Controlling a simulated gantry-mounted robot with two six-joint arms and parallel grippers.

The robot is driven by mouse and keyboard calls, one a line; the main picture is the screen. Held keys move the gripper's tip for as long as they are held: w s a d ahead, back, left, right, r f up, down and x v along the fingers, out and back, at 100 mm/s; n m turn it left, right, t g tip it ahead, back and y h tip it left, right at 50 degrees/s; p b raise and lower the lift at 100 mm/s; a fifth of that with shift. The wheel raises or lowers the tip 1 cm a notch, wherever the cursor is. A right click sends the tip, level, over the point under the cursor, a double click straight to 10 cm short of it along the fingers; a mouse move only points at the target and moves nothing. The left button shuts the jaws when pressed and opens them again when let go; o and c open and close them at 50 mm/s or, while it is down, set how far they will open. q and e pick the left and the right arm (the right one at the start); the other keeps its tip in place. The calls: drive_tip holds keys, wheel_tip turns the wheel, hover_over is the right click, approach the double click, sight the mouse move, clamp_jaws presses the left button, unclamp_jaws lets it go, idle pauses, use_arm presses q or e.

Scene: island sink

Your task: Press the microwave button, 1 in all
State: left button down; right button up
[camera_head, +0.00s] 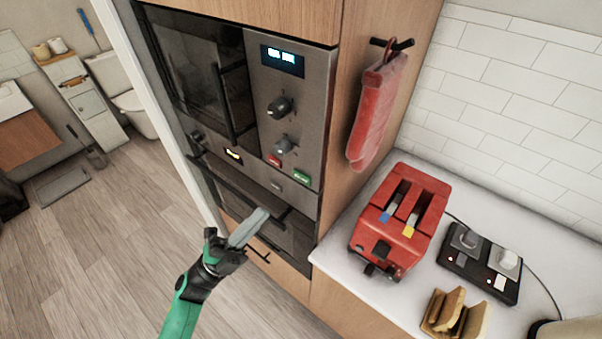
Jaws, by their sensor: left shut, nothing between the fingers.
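The microwave (195,62) is built into a wooden cabinet, with its dark door closed. Its steel control panel has a lit blue display (283,60), two knobs, a red button (273,160) and a green button (302,177). My left gripper (262,215) is shut and empty. It is in front of the oven below the panel, with its fingertips pointing up and right, lower than the two buttons. I cannot tell how far it is from the oven front. My right gripper is not in view.
An oven (283,232) sits under the microwave. To the right, a white counter (335,250) holds a red toaster (405,215), a black device with knobs (480,263) and bread slices (455,315). A red mitt (377,110) hangs on the cabinet side. The wooden floor (110,240) at left is clear.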

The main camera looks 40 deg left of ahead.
sight(302, 177)
use_arm(q)
drive_tip(key=shift+w, duration=0.1)
drive_tip(key=w+b, duration=0.4)
drive_tip(key=w, duration=0.4)
drive_tip(key=shift+w+a, duration=0.25)
drive_tip(key=shift+w, duration=0.1)
idle(1.7)
drive_tip(key=shift+w+b, duration=0.35)
drive_tip(key=shift+w, duration=0.05)
